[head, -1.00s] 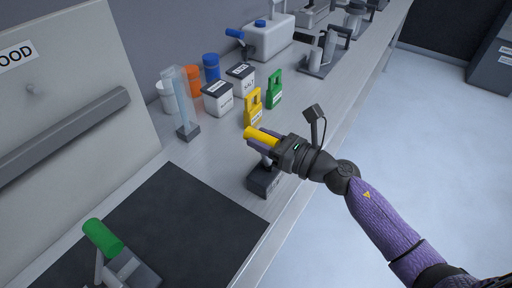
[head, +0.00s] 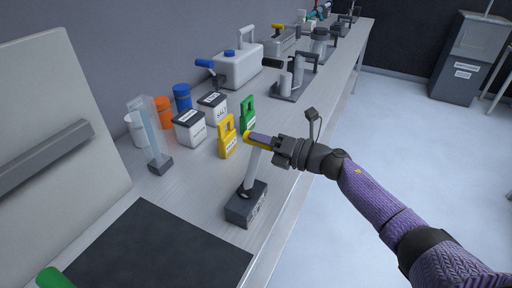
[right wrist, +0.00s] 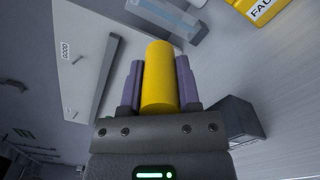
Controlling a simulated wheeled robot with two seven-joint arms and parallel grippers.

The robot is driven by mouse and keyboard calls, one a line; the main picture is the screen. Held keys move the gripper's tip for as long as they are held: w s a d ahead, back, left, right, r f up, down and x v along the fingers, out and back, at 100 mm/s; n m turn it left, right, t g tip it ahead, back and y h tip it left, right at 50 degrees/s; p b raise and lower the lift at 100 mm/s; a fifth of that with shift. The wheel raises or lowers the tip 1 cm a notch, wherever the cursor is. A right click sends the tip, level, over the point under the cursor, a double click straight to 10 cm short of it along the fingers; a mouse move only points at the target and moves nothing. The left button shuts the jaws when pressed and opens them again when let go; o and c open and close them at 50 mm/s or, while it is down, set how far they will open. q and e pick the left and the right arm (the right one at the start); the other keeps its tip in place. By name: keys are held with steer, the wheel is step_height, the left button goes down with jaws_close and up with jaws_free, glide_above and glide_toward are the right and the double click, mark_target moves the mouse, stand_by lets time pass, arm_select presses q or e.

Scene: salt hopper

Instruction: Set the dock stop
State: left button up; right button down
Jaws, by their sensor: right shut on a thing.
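A lever stands on the near edge of the bench, with a dark grey base (head: 246,206), a pale stem (head: 252,172) and a yellow handle (head: 248,135). The stem is nearly upright, leaning slightly right. My right gripper (head: 264,140) is shut on the yellow handle, its purple fingers covering most of it in the head view. In the right wrist view the yellow handle (right wrist: 160,75) lies between the two purple fingers. The label on the base is too small to read. I cannot tell which part is the dock stop. My left gripper is not in view.
Yellow (head: 227,137) and green (head: 247,115) tags stand behind the gripper. Labelled boxes (head: 189,130), a clear upright column (head: 152,135) and a white jug (head: 237,69) stand farther back. A dark mat (head: 150,250) and a green handle (head: 54,278) are at lower left.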

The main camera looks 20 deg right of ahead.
steer(key=shift+w+d+f+m+b, duration=0.35)
steer(key=shift+d+f+m+b, duration=0.1)
steer(key=shift+f+m, duration=0.25)
steer(key=shift+c, duration=1.6)
jaws_free()
steer(key=shift+r, duration=0.1)
steer(key=shift+d, duration=0.1)
steer(key=v, duration=0.9)
steer(key=shift+s+d+p, duration=0.25)
steer(key=shift+s+p, duration=0.05)
steer(key=shift+p, duration=0.15)
